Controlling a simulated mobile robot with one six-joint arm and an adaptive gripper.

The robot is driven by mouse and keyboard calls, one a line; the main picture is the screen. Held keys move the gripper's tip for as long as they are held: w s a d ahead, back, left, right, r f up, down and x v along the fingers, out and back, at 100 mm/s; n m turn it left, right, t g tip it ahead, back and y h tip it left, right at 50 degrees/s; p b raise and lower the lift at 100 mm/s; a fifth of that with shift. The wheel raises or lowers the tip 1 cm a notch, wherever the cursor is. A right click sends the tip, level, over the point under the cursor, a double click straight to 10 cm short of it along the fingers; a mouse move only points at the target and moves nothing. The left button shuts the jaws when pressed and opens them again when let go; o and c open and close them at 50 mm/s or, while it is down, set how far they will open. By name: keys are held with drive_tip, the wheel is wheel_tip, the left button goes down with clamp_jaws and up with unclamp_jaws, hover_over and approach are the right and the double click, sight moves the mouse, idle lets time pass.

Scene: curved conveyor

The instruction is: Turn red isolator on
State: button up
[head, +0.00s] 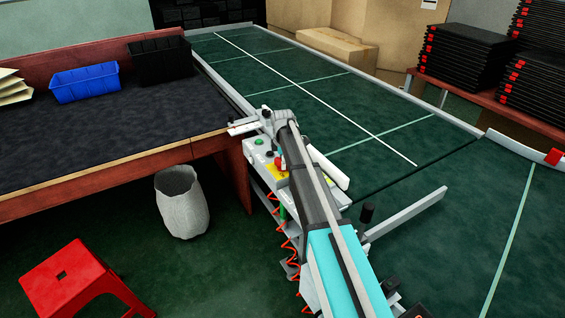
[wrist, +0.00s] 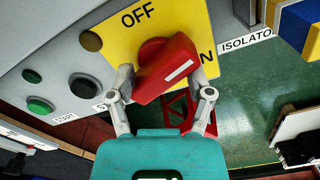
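The red isolator (wrist: 168,68) is a rotary handle on a yellow plate (wrist: 112,32) in the wrist view. The plate reads OFF at the top; at the right an N shows beside the handle, the letter before it hidden. The handle lies diagonally, its white stripe slanting up right toward the N. My gripper (wrist: 163,88) has its two fingers spread on either side of the handle. Whether either finger touches it is unclear. In the head view my arm reaches the control panel (head: 262,150) at the conveyor's edge, and the fingers are hard to make out.
Green (wrist: 39,105) and black (wrist: 83,86) buttons sit left of the isolator. The green conveyor (head: 350,110) runs behind my arm. A dark-topped table (head: 110,125), a bin (head: 182,203) and a red stool (head: 75,278) stand left.

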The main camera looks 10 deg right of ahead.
drive_tip(key=n, duration=0.4)
drive_tip(key=shift+r, duration=0.2)
wheel_tip(320, 180, up, 14)
drive_tip(key=f+p, duration=0.1)
drive_tip(key=p, duration=1.3)
drive_tip(key=s+d+m, duration=0.2)
drive_tip(key=s+m, duration=0.7)
drive_tip(key=s, duration=0.5)
drive_tip(key=s+d+m, duration=0.2)
drive_tip(key=s+m, duration=0.6)
drive_tip(key=s, duration=0.5)
drive_tip(key=shift+s+m+b, duration=0.35)
drive_tip(key=shift+m+b, duration=0.05)
drive_tip(key=shift+d+f, duration=0.1)
drive_tip(key=w+a+n, duration=0.2)
drive_tip(key=w+n, duration=0.3)
drive_tip(key=w, duration=0.9)
drive_tip(key=w+a+n, duration=0.2)
drive_tip(key=w+n, duration=0.3)
drive_tip(key=w, duration=0.8)
drive_tip(key=shift+w, duration=0.4)
drive_tip(key=shift+f, duration=0.1)
